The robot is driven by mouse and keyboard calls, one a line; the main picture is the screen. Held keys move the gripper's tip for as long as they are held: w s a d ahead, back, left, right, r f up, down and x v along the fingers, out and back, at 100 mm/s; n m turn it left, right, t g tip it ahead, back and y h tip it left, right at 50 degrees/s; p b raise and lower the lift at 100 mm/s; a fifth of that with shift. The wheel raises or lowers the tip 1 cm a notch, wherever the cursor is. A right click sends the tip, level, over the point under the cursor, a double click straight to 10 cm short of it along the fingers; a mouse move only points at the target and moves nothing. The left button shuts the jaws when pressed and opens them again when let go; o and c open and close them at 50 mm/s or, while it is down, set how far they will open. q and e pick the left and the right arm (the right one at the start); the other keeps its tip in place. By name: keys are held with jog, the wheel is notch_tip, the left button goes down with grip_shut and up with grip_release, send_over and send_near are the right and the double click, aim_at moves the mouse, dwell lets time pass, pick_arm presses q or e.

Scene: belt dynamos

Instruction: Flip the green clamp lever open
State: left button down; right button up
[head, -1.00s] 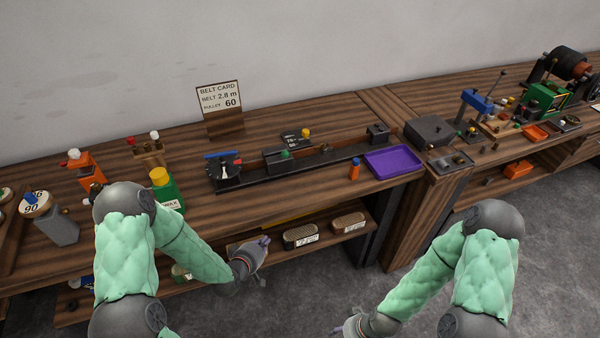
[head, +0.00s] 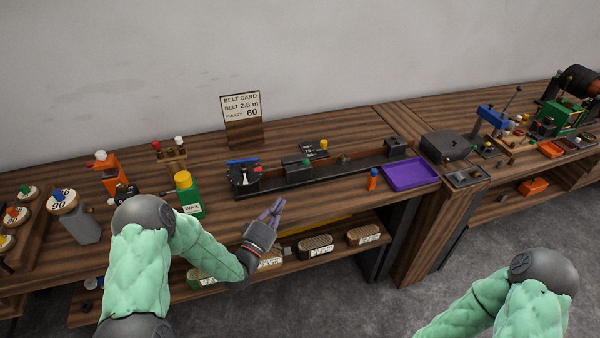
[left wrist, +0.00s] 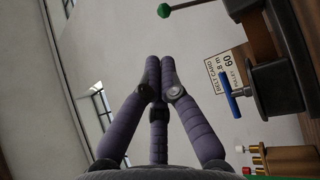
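The green clamp lever (head: 305,162) shows as a small green tip on the long dark rail fixture (head: 330,167) on the bench. In the left wrist view a green knob (left wrist: 165,11) on a dark rod stands at the top, apart from my fingers. My left gripper (head: 280,203) is over the bench's front edge, in front of and below the fixture, touching nothing. In the left wrist view its purple fingertips (left wrist: 159,62) come together with nothing between them. My right gripper is out of view; only part of that arm shows.
A blue-handled part (head: 243,161) sits at the rail's left end; its blue bar (left wrist: 229,95) also shows in the wrist view. The bench front between is clear.

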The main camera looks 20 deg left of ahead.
aim_at(305, 162)
pick_arm(q)
jog(key=shift+w, duration=0.1)
jog(key=b+x, duration=0.1)
jog(key=x, duration=1.2)
jog(key=shift+w+r, duration=0.1)
jog(key=shift+w, duration=0.25)
jog(key=shift+r, duration=0.15)
jog(key=shift+w+a+r+n+y+p, duration=0.1)
jog(key=shift+w+r+n+y+p, duration=0.1)
jog(key=shift+r+n+y+p, duration=0.15)
